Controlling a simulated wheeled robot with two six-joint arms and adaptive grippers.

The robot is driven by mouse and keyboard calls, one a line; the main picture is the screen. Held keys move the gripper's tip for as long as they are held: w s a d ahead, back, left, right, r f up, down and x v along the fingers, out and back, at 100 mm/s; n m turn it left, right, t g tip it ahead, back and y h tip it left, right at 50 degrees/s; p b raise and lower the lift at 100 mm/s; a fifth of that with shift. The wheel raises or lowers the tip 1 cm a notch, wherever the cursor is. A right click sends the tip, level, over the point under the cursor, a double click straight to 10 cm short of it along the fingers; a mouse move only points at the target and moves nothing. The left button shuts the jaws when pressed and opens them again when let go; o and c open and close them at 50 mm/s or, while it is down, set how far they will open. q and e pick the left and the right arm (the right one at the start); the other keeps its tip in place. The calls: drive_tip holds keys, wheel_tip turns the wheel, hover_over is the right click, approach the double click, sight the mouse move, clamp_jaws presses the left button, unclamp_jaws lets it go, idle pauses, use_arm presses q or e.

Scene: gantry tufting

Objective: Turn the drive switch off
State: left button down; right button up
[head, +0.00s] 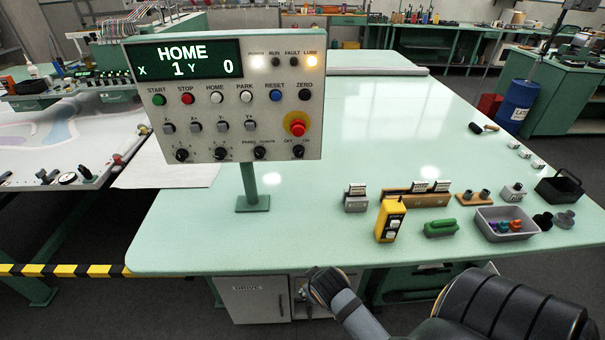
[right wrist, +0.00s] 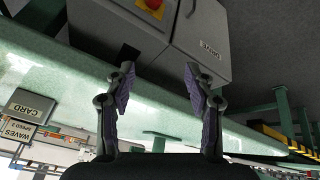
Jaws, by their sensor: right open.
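The drive switch (right wrist: 153,5) is a red knob on a yellow plate, cut by the top edge of the right wrist view. It sits on a grey cabinet (right wrist: 192,28) with a small label, shown upside down there. In the head view the cabinet (head: 252,303), marked DRIVE, stands under the front edge of the green table; the switch is not visible there. My right gripper (right wrist: 160,85) is open and empty, its two fingers spread below the switch in the picture, apart from it. In the head view my right arm end (head: 328,287) is by the cabinet. My left gripper is not in view.
The green table (head: 350,135) overhangs the cabinet. A control panel (head: 235,90) reading HOME stands on it with another red button (head: 297,128) on yellow. A yellow remote (head: 389,222), a green-handled tool (head: 440,228) and a grey tray (head: 507,237) lie near the front edge.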

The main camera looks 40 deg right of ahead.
wheel_tip(320, 180, up, 5)
drive_tip(key=w+t, duration=0.1)
drive_tip(key=m+t+h, duration=0.3)
drive_tip(key=t+h, duration=0.5)
drive_tip(key=t, duration=0.1)
approach(299, 154)
drive_tip(key=p+x, duration=0.2)
drive_tip(key=x, duration=0.6)
drive_tip(key=shift+w+d+r, duration=0.1)
drive_tip(key=shift+w, duration=0.15)
drive_tip(key=shift+w+d, duration=0.15)
drive_tip(key=shift+w, duration=0.1)
clamp_jaws()
drive_tip(key=shift+n, duration=0.3)
